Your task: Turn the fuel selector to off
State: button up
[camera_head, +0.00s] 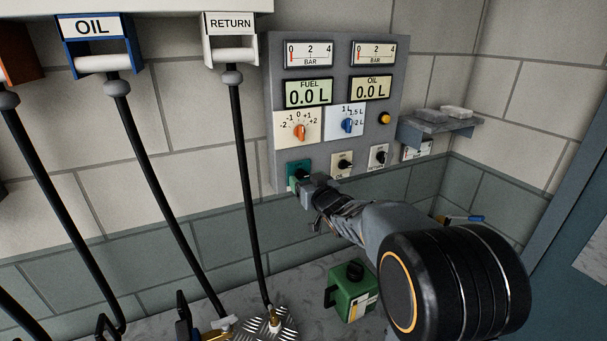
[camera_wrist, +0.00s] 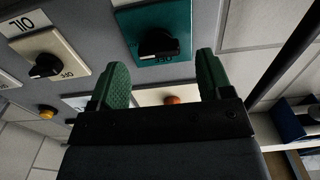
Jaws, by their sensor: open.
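The fuel selector is a black knob on a teal plate (camera_head: 294,168), lowest left on the grey control panel. My gripper (camera_head: 309,184) is in front of the panel's lower left, partly covering the teal plate. In the wrist view the picture is upside down; the black knob (camera_wrist: 157,42) stands out from the teal plate with small lettering beside it, too small to read surely. My gripper (camera_wrist: 164,78) is open, its two green finger pads apart and nothing held. The knob shows just beyond the fingertips; contact cannot be told.
To the right are cream oil (camera_head: 342,164) and return (camera_head: 379,157) selectors. Above are an orange dial (camera_head: 300,131), a blue dial (camera_head: 347,125), two displays reading 0.0 L and two gauges. Hoses hang at left. A green can (camera_head: 352,291) stands below; a shelf (camera_head: 437,128) is at right.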

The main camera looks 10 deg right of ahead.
aim_at(301, 176)
jog(key=shift+w+a, duration=0.25)
jog(key=shift+w, duration=0.85)
jog(key=c, duration=0.9)
